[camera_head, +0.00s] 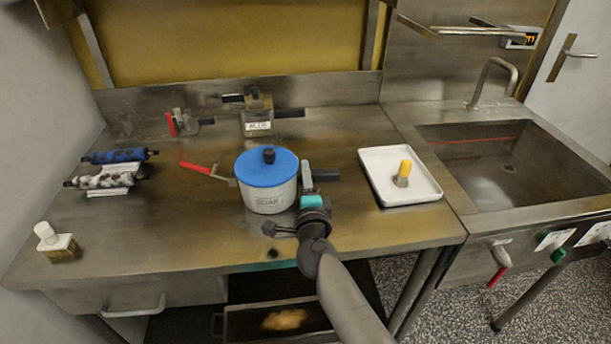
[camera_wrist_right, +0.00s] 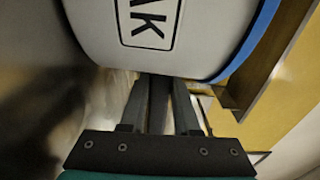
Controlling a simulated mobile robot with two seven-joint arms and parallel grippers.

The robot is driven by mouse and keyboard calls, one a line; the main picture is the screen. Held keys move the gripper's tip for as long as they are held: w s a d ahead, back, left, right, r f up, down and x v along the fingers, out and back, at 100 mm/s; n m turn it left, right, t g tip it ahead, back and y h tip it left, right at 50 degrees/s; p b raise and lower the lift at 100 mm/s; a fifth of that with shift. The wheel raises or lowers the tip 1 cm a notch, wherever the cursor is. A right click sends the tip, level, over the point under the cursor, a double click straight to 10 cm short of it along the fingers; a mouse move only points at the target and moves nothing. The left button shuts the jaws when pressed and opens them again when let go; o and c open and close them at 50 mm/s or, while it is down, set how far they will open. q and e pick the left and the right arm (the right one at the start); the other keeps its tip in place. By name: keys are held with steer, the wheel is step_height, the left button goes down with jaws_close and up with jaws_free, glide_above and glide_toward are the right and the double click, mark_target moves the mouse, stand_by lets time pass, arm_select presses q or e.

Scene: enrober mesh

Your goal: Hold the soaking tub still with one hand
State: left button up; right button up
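The soaking tub (camera_head: 268,201) is a white round pot with a blue lid and a SOAK label; it stands upright on the steel counter. My right gripper (camera_head: 306,175) is at the tub's right side, its fingers close to the wall. In the right wrist view the tub's white wall (camera_wrist_right: 205,35) fills the top, and the fingers (camera_wrist_right: 160,95) reach toward its edge. A dark bar shows between them; I cannot tell whether they grip it or whether they touch the tub. My left gripper is not in view.
A white tray (camera_head: 429,190) with a yellow-topped item stands right of the tub, before the sink (camera_head: 500,160). A red-handled tool (camera_head: 200,168) lies to the left. Blue and spotted rollers (camera_head: 117,156) and a small bottle (camera_head: 55,241) are farther left.

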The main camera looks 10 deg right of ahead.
jaws_close()
stand_by(0.8)
